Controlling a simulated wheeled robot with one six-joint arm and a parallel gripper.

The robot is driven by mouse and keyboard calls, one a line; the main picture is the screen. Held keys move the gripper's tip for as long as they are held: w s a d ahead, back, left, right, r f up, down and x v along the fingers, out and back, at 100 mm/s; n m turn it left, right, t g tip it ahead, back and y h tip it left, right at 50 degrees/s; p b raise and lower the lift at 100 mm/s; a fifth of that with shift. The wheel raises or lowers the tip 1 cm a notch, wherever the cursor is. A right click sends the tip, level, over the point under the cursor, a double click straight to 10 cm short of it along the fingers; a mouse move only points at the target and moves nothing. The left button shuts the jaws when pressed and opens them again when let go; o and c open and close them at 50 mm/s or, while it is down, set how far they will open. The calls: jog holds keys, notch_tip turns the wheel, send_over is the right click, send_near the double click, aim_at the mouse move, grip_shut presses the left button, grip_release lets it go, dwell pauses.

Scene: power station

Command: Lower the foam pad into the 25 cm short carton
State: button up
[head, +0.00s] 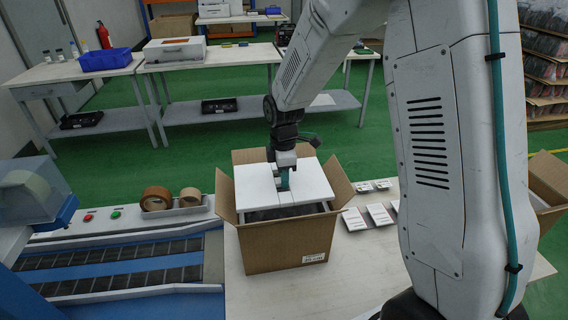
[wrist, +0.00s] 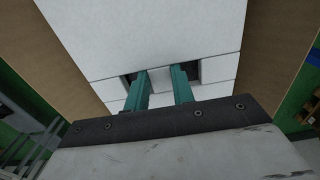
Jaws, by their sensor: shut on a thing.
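My gripper (head: 283,186) points down at the middle of the pad. In the wrist view, the teal fingers of my gripper (wrist: 161,84) reach into two dark slots and are shut on a strip of the foam pad (wrist: 150,35) between them. Carton walls show on both sides of the pad there. The carton's flaps are folded outward. The pad's underside is mostly hidden.
The carton stands on a pale table (head: 330,285). Small white packs (head: 379,214) lie right of it. A conveyor (head: 110,266) with tape rolls (head: 157,198) is at left. Another open carton (head: 548,185) stands at far right. Benches are behind across green floor.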

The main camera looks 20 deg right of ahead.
jog(key=shift+f, duration=3.6)
jog(key=o, duration=1)
jog(key=shift+o, duration=0.2)
notch_tip(320, 180, up, 22)
